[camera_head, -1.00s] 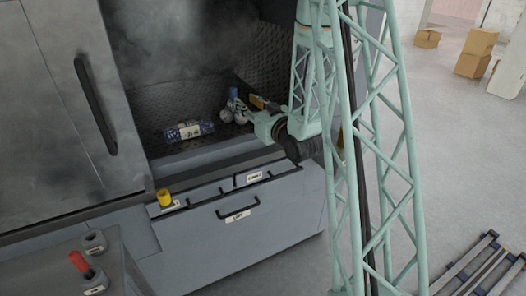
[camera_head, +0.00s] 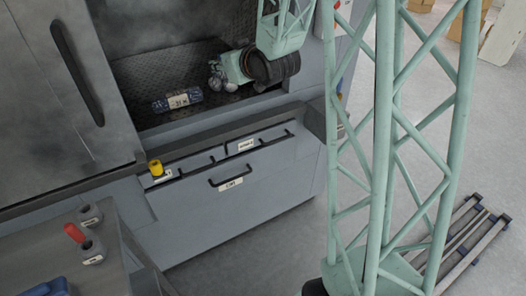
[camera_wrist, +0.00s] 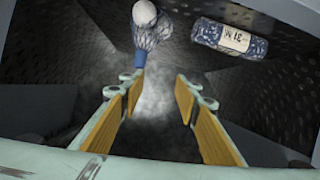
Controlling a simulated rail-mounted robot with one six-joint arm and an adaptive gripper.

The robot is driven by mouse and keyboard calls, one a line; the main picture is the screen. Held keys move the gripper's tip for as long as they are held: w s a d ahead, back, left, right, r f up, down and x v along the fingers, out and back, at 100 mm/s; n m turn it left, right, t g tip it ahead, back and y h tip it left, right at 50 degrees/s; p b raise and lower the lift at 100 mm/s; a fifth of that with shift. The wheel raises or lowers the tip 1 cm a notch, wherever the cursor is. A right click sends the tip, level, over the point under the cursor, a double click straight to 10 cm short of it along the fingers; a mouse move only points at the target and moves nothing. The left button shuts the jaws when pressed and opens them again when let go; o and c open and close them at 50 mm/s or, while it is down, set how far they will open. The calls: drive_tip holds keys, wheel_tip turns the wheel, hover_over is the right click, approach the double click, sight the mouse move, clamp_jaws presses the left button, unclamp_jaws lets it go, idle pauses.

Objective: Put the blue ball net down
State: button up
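The blue ball net (camera_wrist: 150,40), a net of pale grey balls with a blue end (camera_wrist: 137,68), shows in the wrist view beyond the left fingertip. In the head view its balls (camera_head: 216,75) are on the dark textured floor of the washer chamber, and its blue end is hidden. My gripper (camera_wrist: 157,84) is open, its two yellow-padded fingers apart with nothing between them. The blue end is close to the left fingertip; I cannot tell whether they touch. In the head view my arm hides most of the gripper.
A blue labelled cylinder (camera_head: 177,101) lies left of the net, also in the wrist view (camera_wrist: 229,38). The chamber's front ledge (camera_head: 200,118) and drawer (camera_head: 240,178) are below. A yellow knob (camera_head: 155,167) stands on the front. Chamber floor between cylinder and ledge is clear.

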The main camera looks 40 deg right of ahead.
drive_tip(key=s+a+r+g, duration=0.2)
drive_tip(key=s+a, duration=0.4)
drive_tip(key=s, duration=1)
drive_tip(key=s+a+r+g, duration=0.3)
drive_tip(key=s+a, duration=0.4)
drive_tip(key=s, duration=1)
drive_tip(key=s+a+r+g+y, duration=0.1)
drive_tip(key=s+a+g, duration=0.4)
drive_tip(key=s, duration=1.1)
drive_tip(key=shift+s+a+r, duration=0.4)
drive_tip(key=shift+a+r, duration=0.25)
drive_tip(key=shift+a, duration=0.15)
drive_tip(key=shift+a, duration=0.1)
drive_tip(key=shift+a, duration=0.1)
